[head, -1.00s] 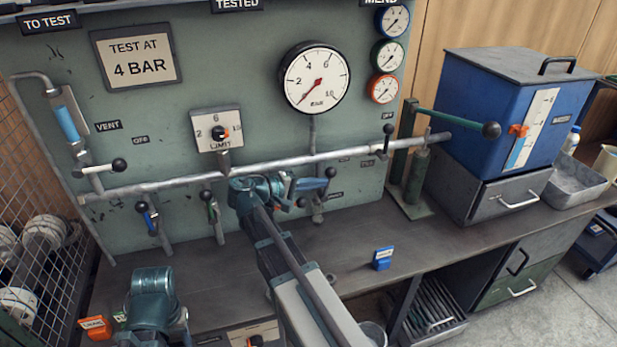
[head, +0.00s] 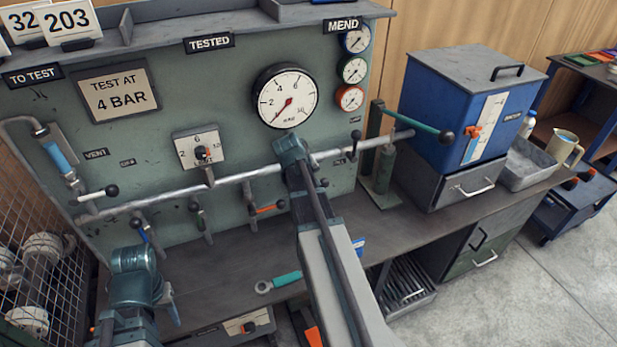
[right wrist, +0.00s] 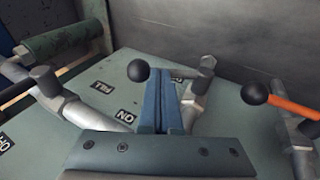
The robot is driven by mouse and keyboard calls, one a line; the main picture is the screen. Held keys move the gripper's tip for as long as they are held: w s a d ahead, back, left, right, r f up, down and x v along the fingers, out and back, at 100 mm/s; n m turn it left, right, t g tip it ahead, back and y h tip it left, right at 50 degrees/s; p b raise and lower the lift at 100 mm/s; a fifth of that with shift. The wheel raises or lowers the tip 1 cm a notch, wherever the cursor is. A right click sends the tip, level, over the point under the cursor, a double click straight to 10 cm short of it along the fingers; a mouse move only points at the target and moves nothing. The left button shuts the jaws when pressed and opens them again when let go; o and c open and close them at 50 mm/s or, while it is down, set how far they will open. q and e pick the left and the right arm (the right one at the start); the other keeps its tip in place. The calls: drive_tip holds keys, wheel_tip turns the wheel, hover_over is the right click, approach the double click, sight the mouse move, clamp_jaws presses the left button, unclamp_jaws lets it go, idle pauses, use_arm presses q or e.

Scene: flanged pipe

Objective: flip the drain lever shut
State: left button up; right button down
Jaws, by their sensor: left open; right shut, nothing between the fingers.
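Several ball-ended levers sit on the branches below the pipe (head: 240,176); I cannot read which is labelled drain. One lever has an orange handle (head: 268,209); it also shows in the right wrist view (right wrist: 292,108). Another lever's black knob (right wrist: 138,70) is close beside my right gripper (right wrist: 162,75); I cannot tell whether they touch. The right gripper is shut and empty, with its blue fingers in front of a grey valve; my right arm hides it in the head view. My left gripper (head: 170,302) is open and empty, low at left, away from the levers.
The green panel (head: 232,120) carries a large gauge (head: 287,96) and a limit dial (head: 202,152). A teal-handled wrench (head: 280,283) lies on the bench. A blue tank (head: 460,110) stands at right. The bench front between the arms is largely clear.

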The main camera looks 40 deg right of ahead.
drive_tip(key=y, duration=0.1)
drive_tip(key=d+f+y, duration=0.1)
drive_tip(key=d+f+t+y, duration=0.1)
drive_tip(key=y, duration=0.1)
drive_tip(key=shift+s+f+b, duration=0.2)
drive_tip(key=shift+s+b, duration=0.05)
drive_tip(key=shift+b, duration=0.15)
drive_tip(key=shift+s, duration=0.1)
idle(0.4)
drive_tip(key=d+p+v, duration=0.1)
drive_tip(key=p+v, duration=1.2)
drive_tip(key=shift+r+p, duration=0.35)
drive_tip(key=shift+r, duration=0.15)
drive_tip(key=shift+s+a, duration=0.1)
